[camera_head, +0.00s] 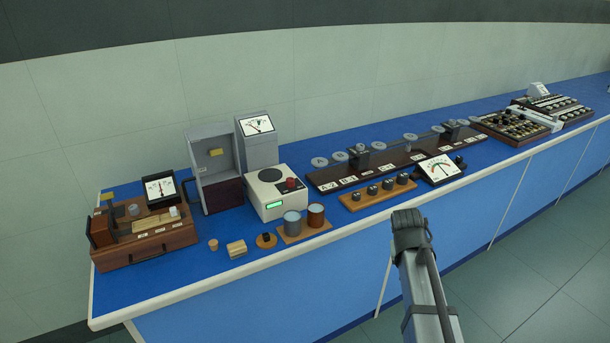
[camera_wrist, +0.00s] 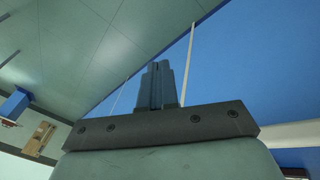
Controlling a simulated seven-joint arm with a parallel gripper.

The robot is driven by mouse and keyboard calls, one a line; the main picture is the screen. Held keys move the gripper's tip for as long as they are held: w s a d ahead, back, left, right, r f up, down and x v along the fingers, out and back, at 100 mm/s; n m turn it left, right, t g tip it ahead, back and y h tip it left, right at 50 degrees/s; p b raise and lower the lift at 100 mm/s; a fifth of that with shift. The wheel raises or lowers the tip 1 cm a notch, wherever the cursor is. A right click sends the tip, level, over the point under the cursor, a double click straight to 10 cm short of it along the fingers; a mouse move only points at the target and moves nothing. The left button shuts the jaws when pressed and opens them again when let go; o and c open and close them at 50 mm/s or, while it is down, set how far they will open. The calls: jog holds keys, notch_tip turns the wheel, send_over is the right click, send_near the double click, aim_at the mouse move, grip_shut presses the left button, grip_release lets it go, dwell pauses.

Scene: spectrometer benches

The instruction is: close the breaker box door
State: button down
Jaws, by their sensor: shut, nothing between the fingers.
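A grey upright box (camera_head: 213,150) stands on the blue bench, left of centre in the head view. It looks like the breaker box. Its front is open: a yellow label shows inside the upper part and a dark red-brown block fills the lower part. A thin grey edge at its lower left may be the door, but I cannot tell for sure. My arm comes up from the lower right in front of the bench, well right of the box. My gripper (camera_wrist: 162,85) is shut and empty in the wrist view, with its two fingers together. The box is not in the wrist view.
A white device with a green display (camera_head: 276,194) and a grey meter box (camera_head: 257,140) stand close right of the box. A wooden case (camera_head: 142,245) stands to its left. The aisle before the bench is clear.

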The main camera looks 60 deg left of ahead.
jog(key=s+a+r+n+y, duration=0.1)
jog(key=s+a+r, duration=0.3)
jog(key=s+a, duration=0.3)
jog(key=s+a+r+n, duration=0.2)
jog(key=s+a+r, duration=0.3)
jog(key=s+a, duration=0.25)
jog(key=n+t+y, duration=0.1)
jog(key=n+y, duration=0.3)
jog(key=n, duration=0.1)
send_near(189, 180)
jog(key=s+d+f, duration=0.2)
jog(key=s, duration=0.6)
jog(key=w+a+f, duration=0.5)
jog(key=w+f, duration=0.2)
jog(key=shift+w+f, duration=0.3)
jog(key=shift+w, duration=0.05)
jog(key=shift+w, duration=0.1)
